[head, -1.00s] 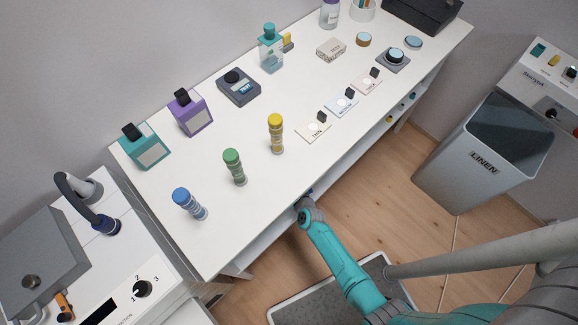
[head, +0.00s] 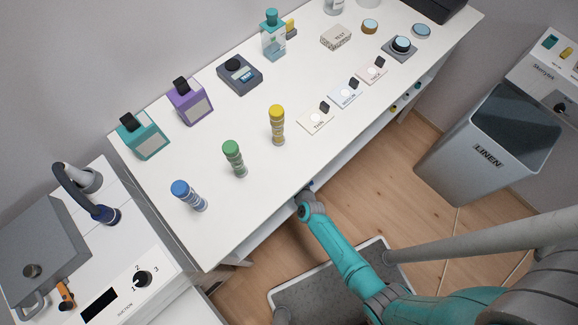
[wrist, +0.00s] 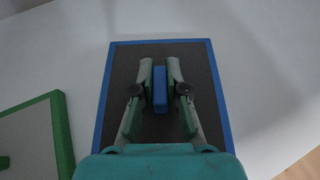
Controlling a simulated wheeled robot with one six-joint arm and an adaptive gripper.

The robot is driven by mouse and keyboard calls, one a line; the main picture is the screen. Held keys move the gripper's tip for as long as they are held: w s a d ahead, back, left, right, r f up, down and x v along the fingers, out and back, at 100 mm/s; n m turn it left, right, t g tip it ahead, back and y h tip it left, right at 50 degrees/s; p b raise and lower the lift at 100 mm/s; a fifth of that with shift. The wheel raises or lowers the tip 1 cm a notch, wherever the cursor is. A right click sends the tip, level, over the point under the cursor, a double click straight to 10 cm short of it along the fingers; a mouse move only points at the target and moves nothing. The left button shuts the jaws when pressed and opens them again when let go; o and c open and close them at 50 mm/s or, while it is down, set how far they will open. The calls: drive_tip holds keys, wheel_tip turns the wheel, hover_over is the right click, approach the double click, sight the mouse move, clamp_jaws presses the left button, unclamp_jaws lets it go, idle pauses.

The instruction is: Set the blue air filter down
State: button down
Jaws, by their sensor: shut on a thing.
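The blue air filter (wrist: 207,125) is a flat dark grey panel with a blue rim, in the middle of the wrist view. A blue grip bar (wrist: 160,92) stands up from its face. My gripper (wrist: 159,64) is shut on this bar, one finger on each side. The filter is over a pale surface; I cannot tell whether it touches it. My gripper's body hides the filter's near edge. In the head view my arm reaches under the white counter, which hides my gripper and the filter.
A green-rimmed panel (wrist: 62,130) lies left of the blue filter, with a narrow gap between. The pale surface (wrist: 255,50) is clear at right. The white counter (head: 225,205) above the arm carries bottles and several coloured cylinders. A linen bin (head: 488,155) stands at right.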

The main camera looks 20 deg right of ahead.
drive_tip(key=shift+f, duration=0.35)
drive_tip(key=c, duration=1.1)
unclamp_jaws()
drive_tip(key=v, duration=1.1)
drive_tip(key=shift+s+r, duration=0.1)
drive_tip(key=shift+s, duration=0.4)
